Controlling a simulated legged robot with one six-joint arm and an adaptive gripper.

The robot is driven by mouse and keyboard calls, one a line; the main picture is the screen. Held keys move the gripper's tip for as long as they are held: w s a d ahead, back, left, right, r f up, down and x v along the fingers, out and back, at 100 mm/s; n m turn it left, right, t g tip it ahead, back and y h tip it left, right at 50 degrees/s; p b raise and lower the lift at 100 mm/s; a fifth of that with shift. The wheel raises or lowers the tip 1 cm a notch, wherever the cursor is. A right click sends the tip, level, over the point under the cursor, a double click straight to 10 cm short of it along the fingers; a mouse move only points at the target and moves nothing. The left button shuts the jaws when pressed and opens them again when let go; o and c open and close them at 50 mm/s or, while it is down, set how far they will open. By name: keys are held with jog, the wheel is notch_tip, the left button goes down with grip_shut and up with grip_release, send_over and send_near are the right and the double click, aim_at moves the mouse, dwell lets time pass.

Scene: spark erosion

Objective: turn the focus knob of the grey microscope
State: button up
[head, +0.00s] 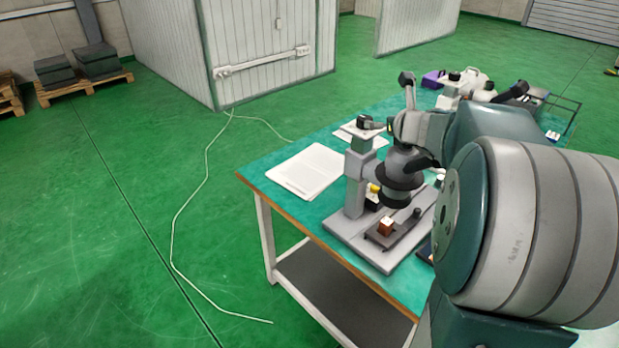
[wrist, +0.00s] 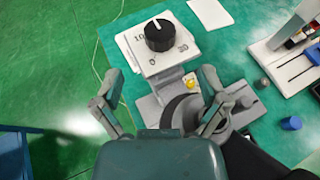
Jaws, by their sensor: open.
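The grey microscope (head: 356,184) stands on the green bench near its front edge, with a small brown block (head: 386,227) on its stage. In the wrist view its focus knob (wrist: 160,35) is black with a white mark, on a pale dial plate with numbers. The knob also shows on top of the column in the head view (head: 366,122). My gripper (wrist: 156,82) is open and empty. Its fingers are spread to either side below the knob in the wrist view, apart from it. In the head view my arm hides part of the microscope.
White paper (head: 308,171) lies on the bench (head: 262,179) left of the microscope. A purple item (head: 433,79) and other equipment stand at the far end. In the wrist view a tray of tools (wrist: 285,62) and a blue cap (wrist: 291,123) lie to the right. A pale cable (head: 205,180) crosses the floor.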

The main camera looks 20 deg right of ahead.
jog(key=s+a+n+g+y, duration=0.1)
jog(key=s+a+n, duration=0.2)
jog(key=a+n, duration=0.3)
jog(key=s+a+f+n+g+y, duration=0.1)
jog(key=s+a+n+g+y, duration=0.1)
jog(key=s+a+n, duration=0.2)
jog(key=s+a+n+g+y, duration=0.1)
jog(key=s+a+n, duration=0.2)
jog(key=a+n, duration=0.6)
jog(key=shift+s+a+f+n+g, duration=0.15)
jog(key=shift+s+a+n+g, duration=0.2)
jog(key=shift+a, duration=1.6)
jog(key=s+a+f+n+g+h, duration=0.1)
jog(key=s+a+f+n, duration=0.1)
jog(key=s+n, duration=0.5)
jog(key=s+a+f+n+g+h, duration=0.1)
jog(key=s+a+f+n+g, duration=0.1)
jog(key=s+n, duration=0.6)
jog(key=shift+a+f+n+h, duration=0.4)
jog(key=shift+f+n, duration=0.3)
jog(key=shift+n, duration=0.55)
jog(key=shift+a, duration=0.1)
